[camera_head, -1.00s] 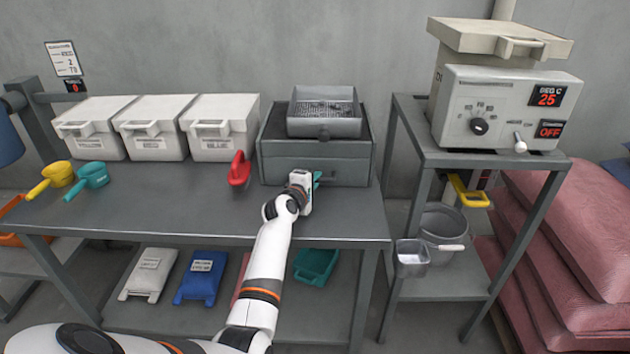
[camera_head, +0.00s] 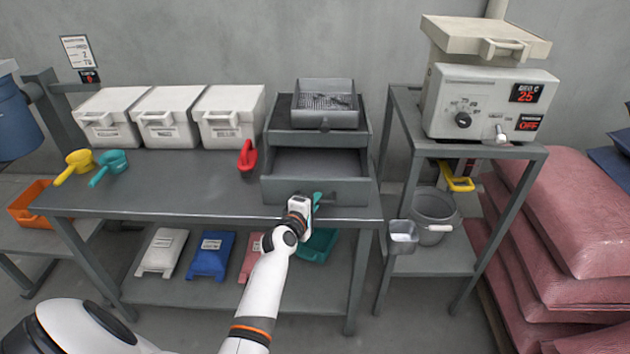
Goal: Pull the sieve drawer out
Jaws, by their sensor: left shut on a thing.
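The sieve drawer (camera_head: 285,190) is a grey metal drawer in the grey sieve box on the table. It stands well out of the box toward me, and its inside shows bare. My left gripper (camera_head: 314,200) is at the drawer's front, a little right of its middle, shut on what appears to be the drawer's handle. The white gripper body hides most of the handle. A sieve tray (camera_head: 325,117) with dark bits on its mesh sits on top of the box. My right gripper is not in view.
A red scoop (camera_head: 248,157) lies just left of the drawer. Three white lidded bins (camera_head: 170,117) stand at the back left, with yellow (camera_head: 74,166) and teal (camera_head: 108,167) scoops before them. A stand with a control unit (camera_head: 485,105) is to the right.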

